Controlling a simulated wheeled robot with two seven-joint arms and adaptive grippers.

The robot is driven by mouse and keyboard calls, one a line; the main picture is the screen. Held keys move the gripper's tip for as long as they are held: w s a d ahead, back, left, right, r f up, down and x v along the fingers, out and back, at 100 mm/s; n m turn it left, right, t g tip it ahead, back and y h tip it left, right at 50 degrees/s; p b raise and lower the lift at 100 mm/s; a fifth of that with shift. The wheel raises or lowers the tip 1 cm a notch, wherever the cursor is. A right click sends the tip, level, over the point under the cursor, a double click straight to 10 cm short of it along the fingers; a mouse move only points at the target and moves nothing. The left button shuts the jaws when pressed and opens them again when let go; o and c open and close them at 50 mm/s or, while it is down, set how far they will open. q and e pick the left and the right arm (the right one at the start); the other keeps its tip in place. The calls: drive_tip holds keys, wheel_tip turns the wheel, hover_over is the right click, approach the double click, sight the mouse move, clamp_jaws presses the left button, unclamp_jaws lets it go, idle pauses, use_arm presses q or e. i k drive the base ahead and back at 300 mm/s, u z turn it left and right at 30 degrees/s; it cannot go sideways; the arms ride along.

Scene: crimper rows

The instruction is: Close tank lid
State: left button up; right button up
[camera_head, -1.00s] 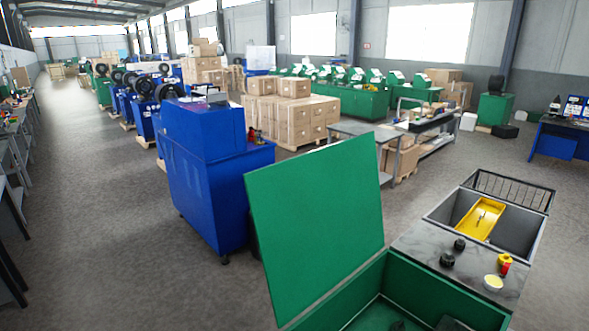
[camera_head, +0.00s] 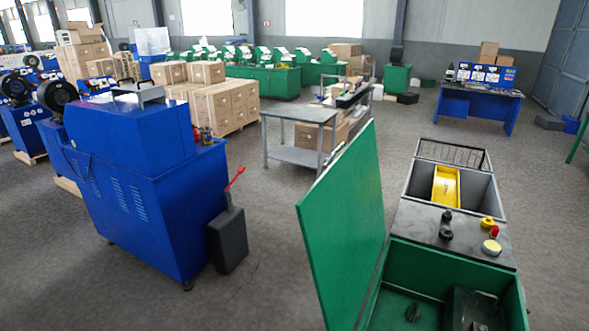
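The green tank lid (camera_head: 346,226) stands open, roughly upright, along the left side of the green tank (camera_head: 452,262) at the lower right. The lower end of the tank is cut off by the frame edge. Neither of my grippers shows in the head view.
A dark worktop (camera_head: 430,226) with knobs and a grey bin with a yellow tray (camera_head: 446,186) adjoin the tank's far end. A blue machine (camera_head: 140,180) and a dark canister (camera_head: 228,240) stand left. Grey floor is free between canister and lid.

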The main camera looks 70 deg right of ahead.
sight(341, 216)
drive_tip(key=i, duration=1.8)
drive_tip(key=z, duration=3.3)
